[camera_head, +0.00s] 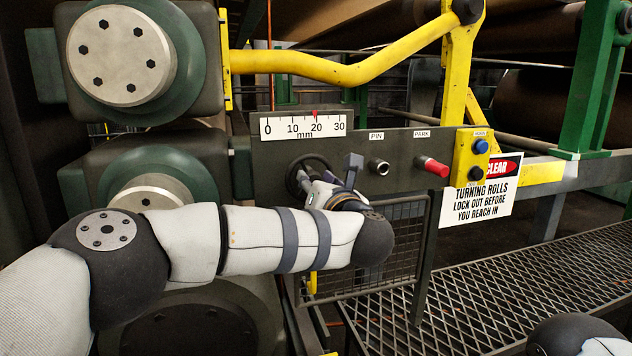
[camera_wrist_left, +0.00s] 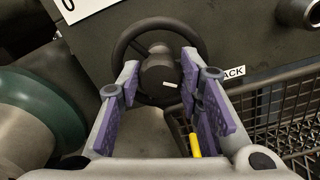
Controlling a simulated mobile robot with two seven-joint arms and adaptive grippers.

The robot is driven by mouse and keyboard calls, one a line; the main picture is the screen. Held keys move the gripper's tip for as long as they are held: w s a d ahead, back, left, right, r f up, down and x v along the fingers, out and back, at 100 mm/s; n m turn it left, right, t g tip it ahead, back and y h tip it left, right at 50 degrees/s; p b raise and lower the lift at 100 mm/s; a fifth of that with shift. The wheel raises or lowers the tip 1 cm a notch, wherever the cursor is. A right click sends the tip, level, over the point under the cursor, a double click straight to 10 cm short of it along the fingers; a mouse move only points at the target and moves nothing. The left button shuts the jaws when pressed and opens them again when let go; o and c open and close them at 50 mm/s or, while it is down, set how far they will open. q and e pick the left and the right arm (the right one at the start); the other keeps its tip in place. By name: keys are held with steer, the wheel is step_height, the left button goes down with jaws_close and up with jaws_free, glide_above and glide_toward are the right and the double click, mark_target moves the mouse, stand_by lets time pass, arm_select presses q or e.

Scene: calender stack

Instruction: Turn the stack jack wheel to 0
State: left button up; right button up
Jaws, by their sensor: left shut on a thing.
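The stack jack wheel (camera_head: 294,176) is a dark round handwheel on the grey panel, partly hidden by my left gripper (camera_head: 322,187). In the left wrist view the wheel's rim (camera_wrist_left: 117,51) and hub (camera_wrist_left: 160,72) show between and beyond the purple finger pads. My left gripper (camera_wrist_left: 163,84) is shut on the wheel; exactly where the pads touch it I cannot tell. Above it, the white mm scale (camera_head: 303,126) runs from 0 to 30. Its red pointer (camera_head: 315,113) stands at about 20. My right gripper is out of view.
To the right on the panel are a metal PIN socket (camera_head: 379,167), a red PARK handle (camera_head: 432,166) and a yellow button box (camera_head: 473,156). A mesh guard (camera_head: 380,240) hangs below. Large rolls with round end caps (camera_head: 121,56) stand at left.

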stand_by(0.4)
arm_select(q)
steer(key=o, duration=1.2)
steer(key=shift+c, duration=0.2)
steer(key=v, duration=1.2)
